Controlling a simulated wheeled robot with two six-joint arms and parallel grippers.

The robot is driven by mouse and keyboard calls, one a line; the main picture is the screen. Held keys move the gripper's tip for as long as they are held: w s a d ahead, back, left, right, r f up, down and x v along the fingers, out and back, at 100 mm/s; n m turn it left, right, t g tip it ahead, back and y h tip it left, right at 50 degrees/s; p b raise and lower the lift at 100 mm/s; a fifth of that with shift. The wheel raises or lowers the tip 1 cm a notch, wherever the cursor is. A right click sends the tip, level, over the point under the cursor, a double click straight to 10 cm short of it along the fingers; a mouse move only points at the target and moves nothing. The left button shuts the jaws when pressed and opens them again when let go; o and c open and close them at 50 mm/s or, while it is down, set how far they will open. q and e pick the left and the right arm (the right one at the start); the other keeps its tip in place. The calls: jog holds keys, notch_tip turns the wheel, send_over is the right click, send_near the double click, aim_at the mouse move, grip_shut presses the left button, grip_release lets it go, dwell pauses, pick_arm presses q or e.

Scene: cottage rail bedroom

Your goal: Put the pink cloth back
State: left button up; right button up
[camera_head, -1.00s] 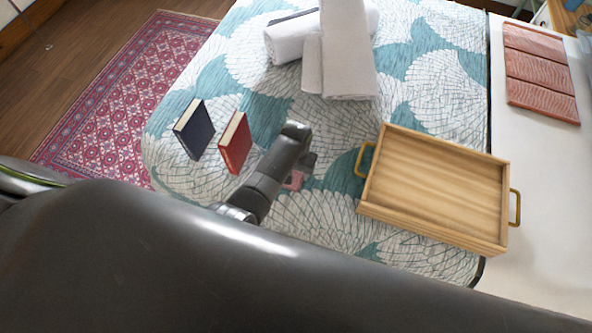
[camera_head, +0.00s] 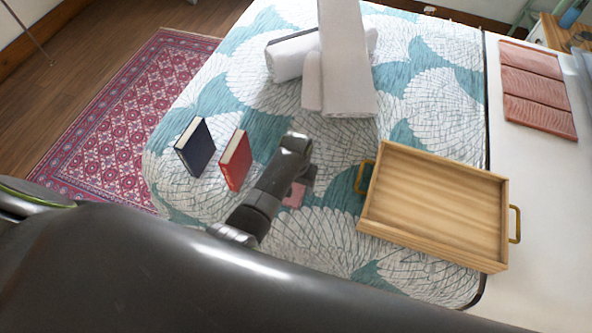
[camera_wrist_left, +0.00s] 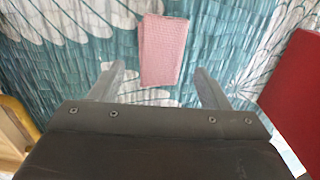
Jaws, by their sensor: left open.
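A small folded pink cloth (camera_head: 295,194) lies flat on the patterned bed cover, partly hidden behind my left gripper (camera_head: 303,165) in the head view. In the left wrist view the whole upper part of the cloth (camera_wrist_left: 163,48) shows beyond and between the two open fingers of the left gripper (camera_wrist_left: 160,82). The fingers are apart with nothing between them but the view of the cloth and cover. My right gripper does not show.
A red book (camera_head: 235,161) and a dark blue book (camera_head: 195,147) stand left of the gripper. An empty wooden tray (camera_head: 435,203) with brass handles lies to the right. White towels (camera_head: 347,70) are behind. Folded pink-orange cloths (camera_head: 537,90) lie at the far right.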

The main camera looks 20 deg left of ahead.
aim_at(296, 189)
pick_arm(q)
notch_tip(296, 189, up, 9)
dwell(0.3)
dwell(0.5)
